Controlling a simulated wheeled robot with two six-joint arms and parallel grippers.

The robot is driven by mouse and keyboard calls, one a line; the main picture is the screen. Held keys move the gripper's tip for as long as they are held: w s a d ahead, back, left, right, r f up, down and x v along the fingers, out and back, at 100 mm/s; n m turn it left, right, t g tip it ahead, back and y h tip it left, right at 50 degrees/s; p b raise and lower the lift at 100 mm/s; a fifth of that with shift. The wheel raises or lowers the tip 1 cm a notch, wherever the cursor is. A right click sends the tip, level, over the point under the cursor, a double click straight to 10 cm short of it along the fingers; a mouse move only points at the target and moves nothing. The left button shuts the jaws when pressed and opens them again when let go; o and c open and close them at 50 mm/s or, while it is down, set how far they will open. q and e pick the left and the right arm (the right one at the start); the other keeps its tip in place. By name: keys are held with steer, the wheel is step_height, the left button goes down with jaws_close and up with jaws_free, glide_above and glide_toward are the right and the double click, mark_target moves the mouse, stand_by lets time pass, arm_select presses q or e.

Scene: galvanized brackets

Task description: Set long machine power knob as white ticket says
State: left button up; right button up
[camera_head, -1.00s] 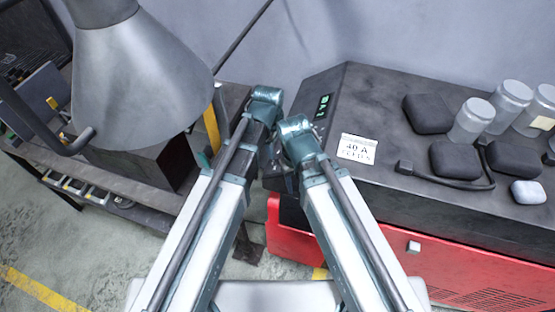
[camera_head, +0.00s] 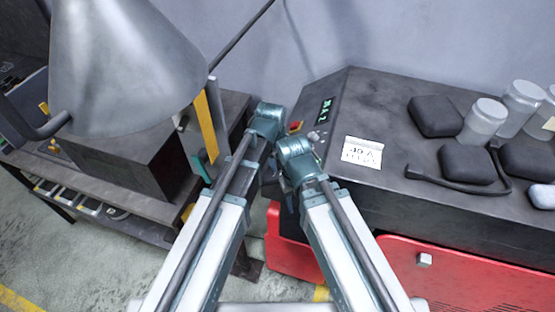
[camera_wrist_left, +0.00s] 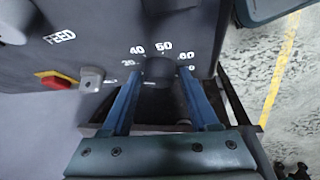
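The long machine (camera_head: 400,115) has a dark top and stands at the right in the head view. The white ticket (camera_head: 362,152) lies on it and reads 40 A. In the left wrist view the dark round knob (camera_wrist_left: 158,68) is on the panel under a scale with 40, 50 and 60. I cannot make out its pointer. The blue fingers of my left gripper (camera_wrist_left: 160,80) are apart, one on each side of the knob, with gaps visible. In the head view my left wrist hides the knob. My right wrist is beside it; its fingers are hidden.
A small lit green display (camera_head: 326,110) and a red-and-yellow switch (camera_wrist_left: 55,80) are on the machine. Black pouches (camera_head: 434,117) and jars (camera_head: 484,120) stand on its top. A grey lamp shade (camera_head: 125,65) hangs at the left over a bench (camera_head: 130,195).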

arm_select(q)
jaws_close()
steer(key=shift+s+a+f+m+t+h+b, duration=0.15)
steer(key=shift+m+t+h+b, duration=0.2)
steer(key=shift+m, duration=0.2)
steer(key=shift+s+f+m+t+h+b, duration=0.1)
steer(key=shift+m+t+h+b, duration=0.2)
steer(key=shift+m, duration=0.25)
steer(key=shift+a+m+t+h+b, duration=0.15)
steer(key=shift+m+t+h+b, duration=0.9)
steer(key=shift+m, duration=0.75)
steer(key=shift+o, duration=2)
jaws_free()
